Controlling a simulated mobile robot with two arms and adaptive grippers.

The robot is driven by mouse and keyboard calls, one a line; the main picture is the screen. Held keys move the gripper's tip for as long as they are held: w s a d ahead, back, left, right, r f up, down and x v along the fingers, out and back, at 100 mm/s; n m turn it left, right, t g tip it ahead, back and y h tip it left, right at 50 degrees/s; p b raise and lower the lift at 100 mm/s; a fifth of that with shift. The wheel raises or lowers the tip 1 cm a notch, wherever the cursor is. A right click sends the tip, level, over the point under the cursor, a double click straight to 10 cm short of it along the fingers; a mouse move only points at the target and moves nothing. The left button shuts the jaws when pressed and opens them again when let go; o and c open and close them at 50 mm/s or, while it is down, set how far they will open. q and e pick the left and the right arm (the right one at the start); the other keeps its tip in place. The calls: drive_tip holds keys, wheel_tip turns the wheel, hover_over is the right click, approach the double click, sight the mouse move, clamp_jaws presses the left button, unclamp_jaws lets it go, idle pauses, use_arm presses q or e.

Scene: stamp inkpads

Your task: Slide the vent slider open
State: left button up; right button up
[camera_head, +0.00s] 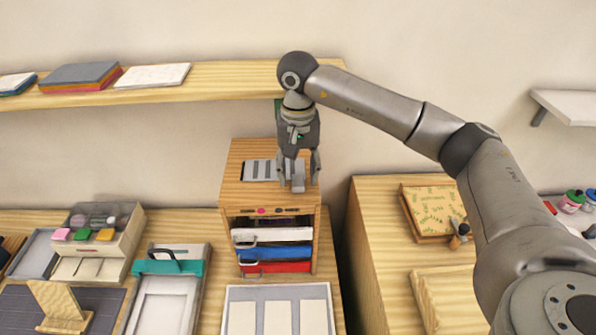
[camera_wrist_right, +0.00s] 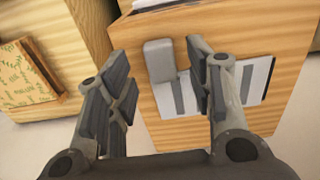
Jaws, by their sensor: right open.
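The vent slider is a grey slotted plate (camera_head: 259,170) on top of a small wooden cabinet (camera_head: 238,196). The plate also shows in the right wrist view (camera_wrist_right: 254,82), with dark slots. A raised grey block, seemingly the slider's grip (camera_wrist_right: 159,62), stands at the plate's end. My right gripper (camera_head: 298,180) points down over the right part of the cabinet top. The fingers partly hide the block in the head view. My left gripper is not in view.
The cabinet's open front holds white, blue and red drawers or trays (camera_head: 275,252). A wall shelf (camera_head: 220,80) with books runs behind and above. A wooden counter (camera_head: 375,215) with a patterned box (camera_head: 435,207) stands to the right, across a gap. Stamp items crowd the left.

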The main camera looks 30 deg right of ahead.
wheel_tip(320, 180, down, 2)
drive_tip(key=shift+f, duration=0.2)
drive_tip(key=shift+c, duration=0.9)
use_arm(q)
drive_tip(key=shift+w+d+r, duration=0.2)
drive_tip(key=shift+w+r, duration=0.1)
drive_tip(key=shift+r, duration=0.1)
use_arm(e)
clamp_jaws()
